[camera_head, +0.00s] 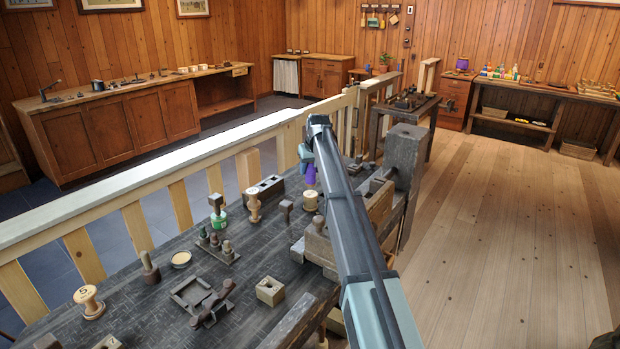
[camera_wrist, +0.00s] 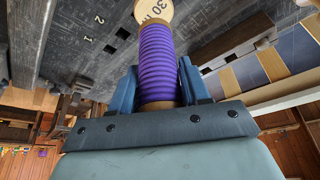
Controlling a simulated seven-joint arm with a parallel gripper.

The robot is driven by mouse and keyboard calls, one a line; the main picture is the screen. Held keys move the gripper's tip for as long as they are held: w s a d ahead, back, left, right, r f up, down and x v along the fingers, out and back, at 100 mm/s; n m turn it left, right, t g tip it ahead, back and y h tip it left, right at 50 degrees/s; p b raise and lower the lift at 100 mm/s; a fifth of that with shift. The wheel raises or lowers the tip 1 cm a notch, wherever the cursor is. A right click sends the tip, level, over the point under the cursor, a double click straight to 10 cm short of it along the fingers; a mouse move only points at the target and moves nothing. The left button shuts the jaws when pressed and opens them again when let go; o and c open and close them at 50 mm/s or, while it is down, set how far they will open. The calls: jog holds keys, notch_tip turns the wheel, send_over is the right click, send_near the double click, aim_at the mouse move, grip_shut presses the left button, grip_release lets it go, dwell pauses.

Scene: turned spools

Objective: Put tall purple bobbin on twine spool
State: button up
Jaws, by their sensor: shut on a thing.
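The tall purple bobbin (camera_head: 310,175) is held upright in my gripper (camera_head: 307,155), above the far part of the dark bench. In the wrist view the bobbin (camera_wrist: 158,55) shows purple ribbed winding, with my gripper's two blue fingers (camera_wrist: 158,92) shut on either side of its brown end. A short pale wooden spool (camera_head: 310,200), which looks like the twine spool, stands directly under the bobbin. Its pale round top marked "30" (camera_wrist: 152,10) shows past the bobbin's far end in the wrist view. I cannot tell whether bobbin and spool touch.
Another spool (camera_head: 88,301) is near the left front. A wooden railing (camera_head: 150,205) runs along the bench's far side.

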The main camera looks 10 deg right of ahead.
jog(key=shift+f, duration=1.85)
jog(key=shift+f, duration=0.15)
jog(key=o, duration=1.1)
jog(key=v, duration=1.2)
jog(key=shift+w, duration=0.1)
